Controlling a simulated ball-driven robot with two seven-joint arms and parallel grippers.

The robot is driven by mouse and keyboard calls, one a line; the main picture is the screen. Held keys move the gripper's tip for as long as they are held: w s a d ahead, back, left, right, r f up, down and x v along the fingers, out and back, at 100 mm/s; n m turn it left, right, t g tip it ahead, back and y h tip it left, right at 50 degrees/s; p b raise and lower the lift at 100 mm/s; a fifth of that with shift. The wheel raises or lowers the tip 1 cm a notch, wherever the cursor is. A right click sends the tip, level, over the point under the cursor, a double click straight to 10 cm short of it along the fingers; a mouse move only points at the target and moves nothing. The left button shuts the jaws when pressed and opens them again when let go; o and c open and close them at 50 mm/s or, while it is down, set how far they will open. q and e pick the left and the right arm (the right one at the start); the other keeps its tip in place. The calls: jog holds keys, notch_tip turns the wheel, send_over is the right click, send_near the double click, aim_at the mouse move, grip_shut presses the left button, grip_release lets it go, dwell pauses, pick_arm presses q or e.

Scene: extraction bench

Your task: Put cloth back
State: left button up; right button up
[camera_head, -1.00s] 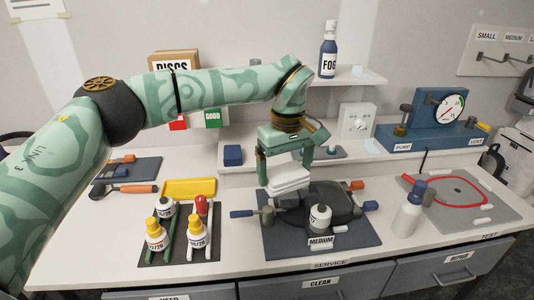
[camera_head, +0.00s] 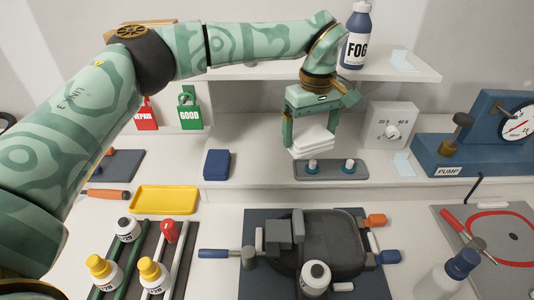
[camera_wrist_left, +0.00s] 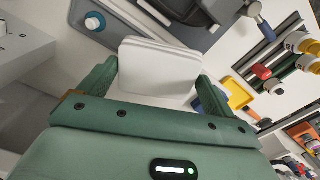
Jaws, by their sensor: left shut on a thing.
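My left gripper (camera_head: 312,132) is shut on a folded white cloth (camera_head: 313,143), which sits between its fingers. The cloth hangs above the raised white ledge at the back, just behind and above a small grey tray (camera_head: 300,173) with two teal-and-white knobs. In the left wrist view the cloth (camera_wrist_left: 160,66) fills the space between the green fingers, with the dark bench device beyond it. I cannot tell whether the cloth touches anything below. My right gripper is not in view.
A blue block (camera_head: 217,164) stands left on the ledge. A white dial box (camera_head: 390,125) and blue pump unit (camera_head: 480,135) stand right. The upper shelf (camera_head: 415,68) with a FOG bottle (camera_head: 357,38) is close to the wrist. A dark clamped device (camera_head: 335,245) lies in front.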

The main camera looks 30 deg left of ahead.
pick_arm(q)
jog(key=a+f, duration=0.2)
jog(key=a, duration=0.1)
jog(key=a+f, duration=0.3)
jog(key=a, duration=0.1)
jog(key=a+f+b, duration=0.1)
jog(key=a+f, duration=0.2)
jog(key=a, duration=0.1)
jog(key=shift+w+a, duration=0.15)
jog(key=shift+a, duration=0.05)
jog(key=shift+a+f, duration=0.3)
jog(key=shift+a, duration=0.05)
jog(key=f, duration=0.3)
jog(key=shift+a+f+b, duration=0.35)
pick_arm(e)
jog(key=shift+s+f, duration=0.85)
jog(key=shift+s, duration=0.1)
pick_arm(q)
jog(key=shift+f, duration=0.1)
jog(key=o, duration=0.7)
